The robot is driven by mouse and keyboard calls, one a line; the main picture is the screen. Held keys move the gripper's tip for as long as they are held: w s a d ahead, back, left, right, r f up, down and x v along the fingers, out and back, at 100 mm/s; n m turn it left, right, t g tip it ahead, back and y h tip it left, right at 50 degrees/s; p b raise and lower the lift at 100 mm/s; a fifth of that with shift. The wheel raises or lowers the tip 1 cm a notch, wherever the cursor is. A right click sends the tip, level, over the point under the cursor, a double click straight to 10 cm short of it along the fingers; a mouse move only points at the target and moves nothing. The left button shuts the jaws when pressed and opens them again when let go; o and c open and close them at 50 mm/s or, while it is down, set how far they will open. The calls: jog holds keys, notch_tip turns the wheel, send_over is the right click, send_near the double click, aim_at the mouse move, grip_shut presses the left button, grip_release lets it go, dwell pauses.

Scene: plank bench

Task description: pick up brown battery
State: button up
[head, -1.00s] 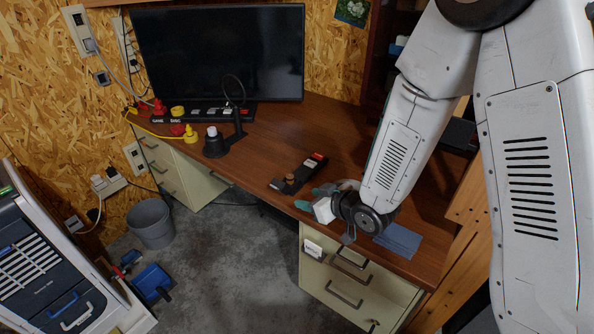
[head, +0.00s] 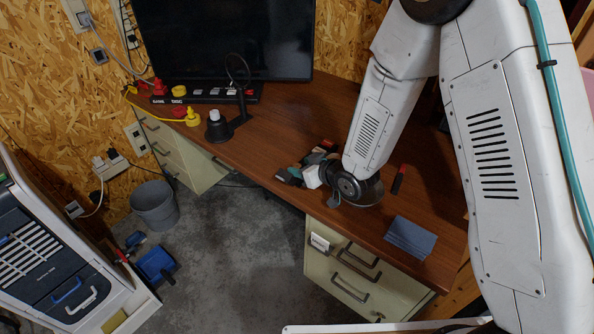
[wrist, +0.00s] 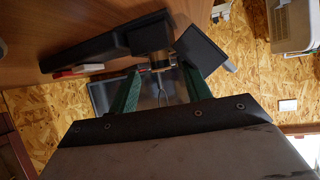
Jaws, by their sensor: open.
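My gripper (head: 305,163) is open over the desk, near its front edge. In the wrist view its two green fingers with black pads (wrist: 178,48) stand apart. A long black holder (wrist: 95,52) with a red and white part lies by the left finger.
Free desk lies between stand and gripper.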

jog(key=shift+w+a+f, duration=0.15)
grip_shut()
